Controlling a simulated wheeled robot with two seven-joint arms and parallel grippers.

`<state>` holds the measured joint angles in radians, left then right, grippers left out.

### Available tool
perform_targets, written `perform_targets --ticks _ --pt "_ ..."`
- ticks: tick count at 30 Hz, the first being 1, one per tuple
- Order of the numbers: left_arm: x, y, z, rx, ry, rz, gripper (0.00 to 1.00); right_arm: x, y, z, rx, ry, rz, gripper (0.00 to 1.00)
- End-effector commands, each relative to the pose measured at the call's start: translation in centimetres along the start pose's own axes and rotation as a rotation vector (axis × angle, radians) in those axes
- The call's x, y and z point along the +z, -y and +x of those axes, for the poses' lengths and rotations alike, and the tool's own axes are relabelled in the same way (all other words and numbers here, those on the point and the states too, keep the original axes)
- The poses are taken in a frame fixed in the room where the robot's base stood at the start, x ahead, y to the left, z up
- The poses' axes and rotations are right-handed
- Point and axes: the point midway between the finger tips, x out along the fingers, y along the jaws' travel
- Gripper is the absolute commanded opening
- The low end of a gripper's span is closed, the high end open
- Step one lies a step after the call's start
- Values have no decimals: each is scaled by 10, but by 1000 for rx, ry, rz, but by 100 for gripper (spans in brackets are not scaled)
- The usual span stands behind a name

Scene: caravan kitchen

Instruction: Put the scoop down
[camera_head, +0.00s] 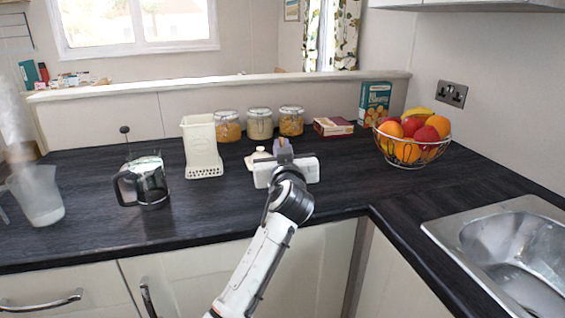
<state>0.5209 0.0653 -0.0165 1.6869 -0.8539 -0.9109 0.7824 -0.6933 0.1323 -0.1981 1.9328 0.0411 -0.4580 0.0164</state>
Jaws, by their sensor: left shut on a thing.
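My left gripper (284,155) is over the dark worktop in the middle of the view, seen from behind, with its wide white body hiding most of what lies in front of it. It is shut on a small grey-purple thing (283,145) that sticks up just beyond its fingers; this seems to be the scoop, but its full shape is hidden. I cannot tell whether the scoop touches the worktop. My right gripper is not in view.
A small white lidded item (258,156) is close left of the gripper. Behind stand glass jars (259,124) and a flat box (333,126). A cream container (202,150), coffee press (146,182) and jug (40,195) are left; a fruit bowl (412,154) and sink (510,250) right.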

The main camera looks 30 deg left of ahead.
Motion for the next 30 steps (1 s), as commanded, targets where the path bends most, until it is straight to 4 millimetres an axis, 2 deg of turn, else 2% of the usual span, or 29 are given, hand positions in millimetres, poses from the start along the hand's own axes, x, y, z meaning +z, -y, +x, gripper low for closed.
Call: perform_targets --ticks 3,6,14,18,19,22,30 --pt "20 2 0 0 3 5 0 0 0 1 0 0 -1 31" --pt "30 3 0 0 2 3 0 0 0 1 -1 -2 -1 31" --pt "33 3 0 0 0 0 0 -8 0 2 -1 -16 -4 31" --pt "37 3 0 0 1 0 0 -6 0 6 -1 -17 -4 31" --pt "37 3 0 0 1 0 10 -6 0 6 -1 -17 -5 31" --pt "36 3 0 0 1 0 27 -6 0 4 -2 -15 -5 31" --pt "35 3 1 0 1 0 27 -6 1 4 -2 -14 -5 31"
